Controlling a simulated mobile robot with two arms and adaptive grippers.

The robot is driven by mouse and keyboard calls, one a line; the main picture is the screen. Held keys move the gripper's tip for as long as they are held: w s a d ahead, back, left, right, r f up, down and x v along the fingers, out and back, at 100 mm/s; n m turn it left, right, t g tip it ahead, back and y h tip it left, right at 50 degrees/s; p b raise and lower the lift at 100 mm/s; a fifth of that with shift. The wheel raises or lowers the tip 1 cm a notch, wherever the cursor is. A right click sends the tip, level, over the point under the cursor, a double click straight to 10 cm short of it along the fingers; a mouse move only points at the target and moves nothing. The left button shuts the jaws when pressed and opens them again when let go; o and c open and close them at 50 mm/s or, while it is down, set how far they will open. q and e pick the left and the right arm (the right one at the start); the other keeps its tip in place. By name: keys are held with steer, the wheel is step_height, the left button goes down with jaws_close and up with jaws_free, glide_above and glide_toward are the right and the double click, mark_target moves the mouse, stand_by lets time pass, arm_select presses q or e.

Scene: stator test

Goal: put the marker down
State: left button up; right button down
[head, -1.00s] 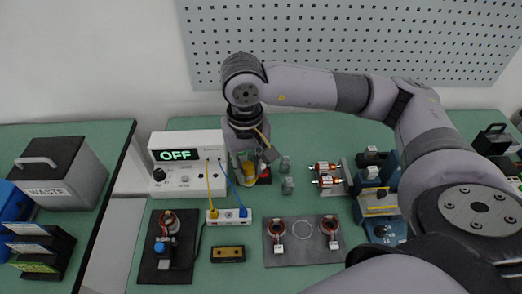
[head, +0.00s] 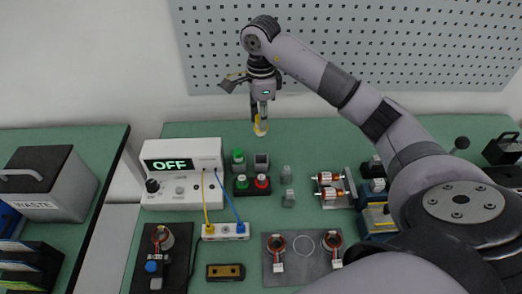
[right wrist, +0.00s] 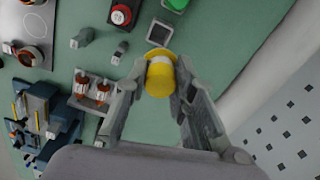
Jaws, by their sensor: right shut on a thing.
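The yellow marker (head: 260,127) is in my right gripper (head: 261,114), held above the back of the green bench, near the wall. In the right wrist view the marker (right wrist: 160,75) is a short yellow cylinder with a paler band, between the two fingers of the right gripper (right wrist: 162,82). Both fingers close on its sides. A grey square holder (head: 261,161) with a dark top stands on the bench below and in front of it; it also shows in the right wrist view (right wrist: 160,33), apart from the marker. My left gripper is out of view.
A green-topped thing (head: 238,158) stands beside the holder. A box with green and red buttons (head: 252,185) is in front. The power supply (head: 181,172) reads OFF at left. Small grey blocks (head: 287,173) stand to the right. The pegboard (head: 400,45) is behind.

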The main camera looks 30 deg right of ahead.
step_height(320, 180, down, 7)
steer(key=shift+s+f+p, duration=0.1)
steer(key=shift+f+p, duration=0.1)
steer(key=shift+p, duration=0.55)
step_height(320, 180, down, 5)
steer(key=shift+f+p, duration=0.1)
steer(key=shift+p, duration=0.45)
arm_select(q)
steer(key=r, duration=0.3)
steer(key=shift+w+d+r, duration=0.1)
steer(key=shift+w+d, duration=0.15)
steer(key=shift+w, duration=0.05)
arm_select(e)
steer(key=shift+f+b, duration=0.45)
steer(key=shift+b, duration=0.1)
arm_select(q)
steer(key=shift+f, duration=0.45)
arm_select(e)
steer(key=c, duration=1.4)
jaws_free()
steer(key=shift+o, duration=0.2)
steer(key=shift+r, duration=0.1)
